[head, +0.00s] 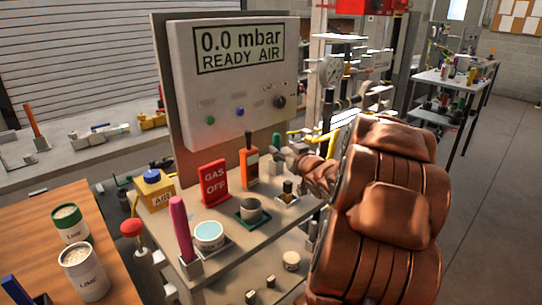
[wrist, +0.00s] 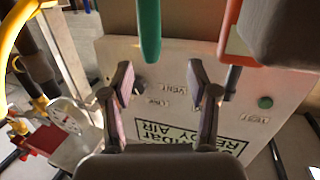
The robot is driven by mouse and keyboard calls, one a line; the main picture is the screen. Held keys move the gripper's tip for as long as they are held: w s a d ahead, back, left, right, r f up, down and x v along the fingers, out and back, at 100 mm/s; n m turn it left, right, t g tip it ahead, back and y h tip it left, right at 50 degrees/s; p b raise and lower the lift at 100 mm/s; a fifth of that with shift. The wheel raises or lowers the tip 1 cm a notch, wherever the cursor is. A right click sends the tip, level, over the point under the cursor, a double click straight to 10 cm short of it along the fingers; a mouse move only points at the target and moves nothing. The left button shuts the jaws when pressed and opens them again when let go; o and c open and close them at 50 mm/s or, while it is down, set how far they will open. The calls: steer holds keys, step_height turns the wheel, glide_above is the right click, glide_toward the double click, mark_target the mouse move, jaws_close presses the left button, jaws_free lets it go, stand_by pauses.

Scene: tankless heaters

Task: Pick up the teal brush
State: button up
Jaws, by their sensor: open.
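A teal handle (head: 276,141), apparently the brush, stands near the back of the grey bench, right of an orange-red meter. Its lower part is hidden in the head view. In the wrist view the teal handle (wrist: 149,30) comes in from the top, roughly in line with the gap between my fingers. My gripper (wrist: 160,85) is open and empty, with its two fingers spread apart. The handle's end lies a little beyond the fingertips, and I see no contact.
The grey bench (head: 232,262) holds a magenta handle (head: 181,228), a tub (head: 209,236), a red GAS OFF sign (head: 214,182) and the orange-red meter (head: 249,165). A display panel (head: 236,100) stands behind. A wooden table (head: 30,235) with tins is at left.

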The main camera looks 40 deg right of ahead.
mark_target(279, 141)
steer(key=shift+w+d+r+t, duration=0.2)
steer(key=shift+d+t, duration=0.4)
steer(key=shift+d, duration=0.15)
steer(key=shift+f+x, duration=0.2)
steer(key=shift+x, duration=1.6)
steer(key=shift+f+x, duration=0.2)
steer(key=shift+x, duration=1.55)
steer(key=shift+d, duration=0.1)
jaws_close()
